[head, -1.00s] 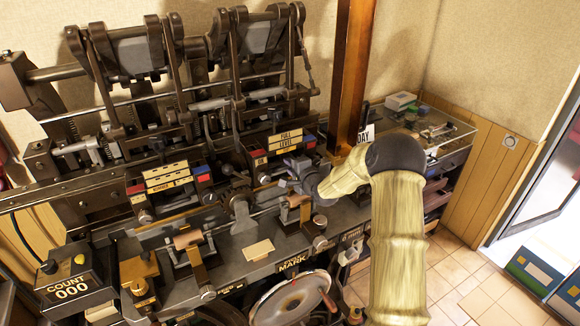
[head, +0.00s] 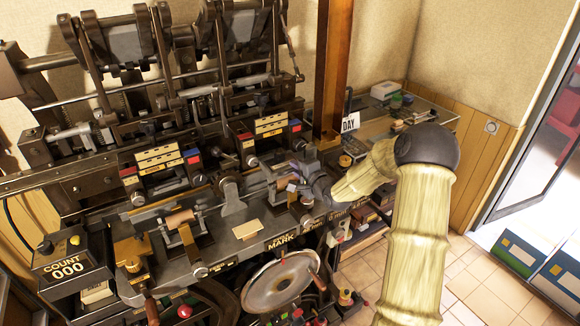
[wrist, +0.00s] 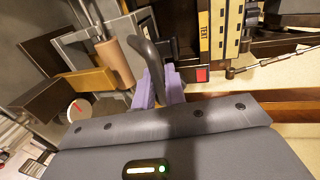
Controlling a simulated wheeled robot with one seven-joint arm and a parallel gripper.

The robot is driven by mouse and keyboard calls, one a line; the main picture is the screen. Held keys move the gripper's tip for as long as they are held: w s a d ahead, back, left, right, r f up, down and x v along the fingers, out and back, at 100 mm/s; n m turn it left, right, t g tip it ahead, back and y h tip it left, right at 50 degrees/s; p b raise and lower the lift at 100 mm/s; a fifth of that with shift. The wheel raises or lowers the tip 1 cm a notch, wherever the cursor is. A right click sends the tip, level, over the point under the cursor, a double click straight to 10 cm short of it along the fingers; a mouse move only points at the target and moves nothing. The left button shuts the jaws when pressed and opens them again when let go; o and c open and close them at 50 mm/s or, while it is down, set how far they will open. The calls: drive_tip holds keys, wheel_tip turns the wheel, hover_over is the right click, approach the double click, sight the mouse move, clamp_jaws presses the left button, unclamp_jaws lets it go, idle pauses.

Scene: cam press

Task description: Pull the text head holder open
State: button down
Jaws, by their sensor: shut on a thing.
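The text head holder (head: 268,132) is the right-hand block on the machine, with yellow label plates and red and blue ends, in the head view. In the wrist view its plates (wrist: 217,35), one marked TEXT, show at upper right. My gripper (head: 294,184) is in front of and below this block, at its right side. In the wrist view my gripper's purple fingers (wrist: 158,90) are shut on a dark curved handle (wrist: 146,52). The handle's lower part is hidden between the fingers. In the head view my wrist hides most of the grip.
A similar labelled block (head: 160,165) sits to the left. A wooden roller (head: 180,218) stands on the machine's bench. A counter box (head: 68,258) reading 000 is at far left. Tiled floor (head: 470,290) is open at right.

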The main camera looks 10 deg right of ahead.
drive_tip(key=c, duration=1.6)
unclamp_jaws()
drive_tip(key=shift+w+a+f, duration=0.1)
drive_tip(key=shift+w+a, duration=0.1)
drive_tip(key=shift+o, duration=0.3)
drive_tip(key=shift+w, duration=0.15)
drive_tip(key=shift+d, duration=0.1)
drive_tip(key=b+v, duration=0.3)
drive_tip(key=v, duration=1.4)
drive_tip(key=shift+s+b, duration=0.25)
drive_tip(key=shift+b, duration=0.15)
drive_tip(key=shift+d, duration=0.1)
